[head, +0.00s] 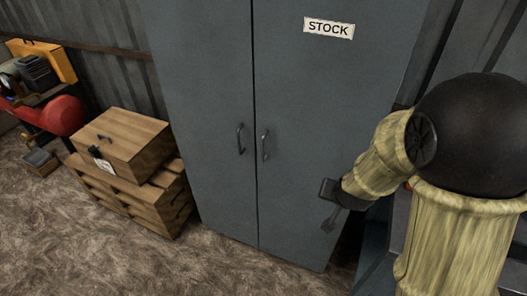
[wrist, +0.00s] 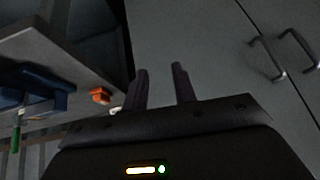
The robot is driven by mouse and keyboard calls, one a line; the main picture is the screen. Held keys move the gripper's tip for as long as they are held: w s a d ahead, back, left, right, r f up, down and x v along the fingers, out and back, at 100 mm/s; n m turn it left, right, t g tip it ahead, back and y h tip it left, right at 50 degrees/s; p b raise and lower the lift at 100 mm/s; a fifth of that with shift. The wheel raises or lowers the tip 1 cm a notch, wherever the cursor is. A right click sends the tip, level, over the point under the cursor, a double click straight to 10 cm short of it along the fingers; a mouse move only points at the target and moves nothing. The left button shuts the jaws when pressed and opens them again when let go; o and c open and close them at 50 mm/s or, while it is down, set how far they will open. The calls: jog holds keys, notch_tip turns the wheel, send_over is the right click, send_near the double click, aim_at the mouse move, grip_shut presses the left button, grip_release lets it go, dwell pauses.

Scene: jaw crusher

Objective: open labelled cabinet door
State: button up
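A grey two-door cabinet (head: 205,100) stands ahead, and its right door (head: 315,150) carries a white label reading STOCK (head: 329,28). Both doors look shut. The left door has a dark vertical handle (head: 240,139), and the right door has a matching handle (head: 264,146). The two handles also show at the right of the wrist view, one nearer (wrist: 268,58) and one at the edge (wrist: 303,46). My gripper (head: 332,207) is in front of the right door's lower right, apart from the handles. In the wrist view its two fingers (wrist: 160,85) stand apart with nothing between them.
A wooden box (head: 122,143) with a tag sits on stacked pallets (head: 150,203) left of the cabinet. Farther left are a red rounded object (head: 62,115) and a yellow case (head: 45,58). A shelf or bench (wrist: 65,40) with small items is at the left of the wrist view.

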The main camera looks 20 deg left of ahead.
jog(key=w+a+f+t+b, duration=0.1)
jog(key=w+a+f+t, duration=0.15)
jog(key=a, duration=0.45)
jog(key=w+a+f+t+b, duration=0.2)
jog(key=a+f+t, duration=0.1)
jog(key=a, duration=0.3)
jog(key=s+a+n+t+b, duration=0.1)
jog(key=s+a+t, duration=0.1)
jog(key=a, duration=0.4)
jog(key=s+a+n+t+y+b, duration=0.1)
jog(key=s+a+t, duration=0.2)
jog(key=a, duration=0.3)
jog(key=shift+r+t, duration=0.25)
jog(key=shift+t, duration=0.1)
jog(key=shift+w, duration=0.1)
jog(key=p, duration=0.3)
send_over(263, 162)
jog(key=shift+w+a, duration=0.1)
jog(key=shift+w, duration=0.2)
jog(key=shift+c, duration=0.2)
grip_shut()
